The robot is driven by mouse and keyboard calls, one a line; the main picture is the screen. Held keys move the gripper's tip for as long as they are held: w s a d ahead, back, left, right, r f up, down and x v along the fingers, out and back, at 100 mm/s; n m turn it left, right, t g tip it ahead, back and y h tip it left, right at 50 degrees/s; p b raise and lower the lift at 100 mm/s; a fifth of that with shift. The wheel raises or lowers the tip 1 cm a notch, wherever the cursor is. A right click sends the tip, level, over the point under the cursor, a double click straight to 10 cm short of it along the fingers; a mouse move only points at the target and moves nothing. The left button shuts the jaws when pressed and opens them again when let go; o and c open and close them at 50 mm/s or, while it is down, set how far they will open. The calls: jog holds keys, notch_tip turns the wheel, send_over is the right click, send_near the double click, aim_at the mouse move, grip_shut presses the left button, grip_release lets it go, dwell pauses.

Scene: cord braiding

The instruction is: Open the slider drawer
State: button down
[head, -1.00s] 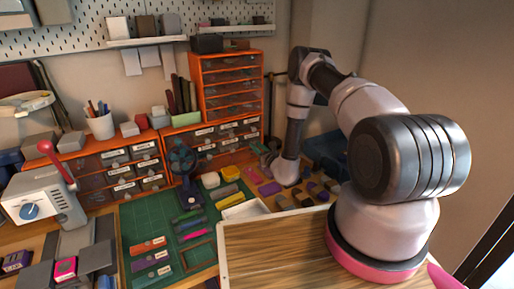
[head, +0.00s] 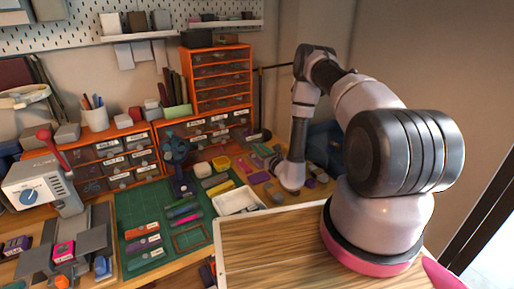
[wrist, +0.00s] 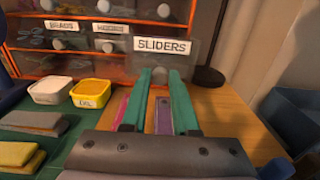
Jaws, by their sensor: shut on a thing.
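The slider drawer (wrist: 178,60) is a clear-fronted drawer with a white SLIDERS label at the right end of the low orange cabinet's bottom row. Its front stands forward of the neighbouring drawers, so it is partly pulled out. It also shows in the head view (head: 262,136). My gripper (wrist: 160,76), with teal fingers, is shut on the drawer's round grey knob (wrist: 159,73). The inside of the drawer is hidden behind its front.
White and yellow tubs (wrist: 90,93) stand on the bench left of my fingers. Coloured strips lie below the fingers. A green cutting mat (head: 150,212) and a white tray (head: 236,200) lie nearer. A dark blue bin (wrist: 290,115) stands at the right.

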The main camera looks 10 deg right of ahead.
jog(key=c, duration=0.7)
grip_release()
jog(key=shift+s, duration=0.1)
jog(key=v, duration=1)
jog(key=shift+s+d, duration=0.15)
jog(key=shift+s, duration=0.2)
jog(key=shift+r, duration=0.1)
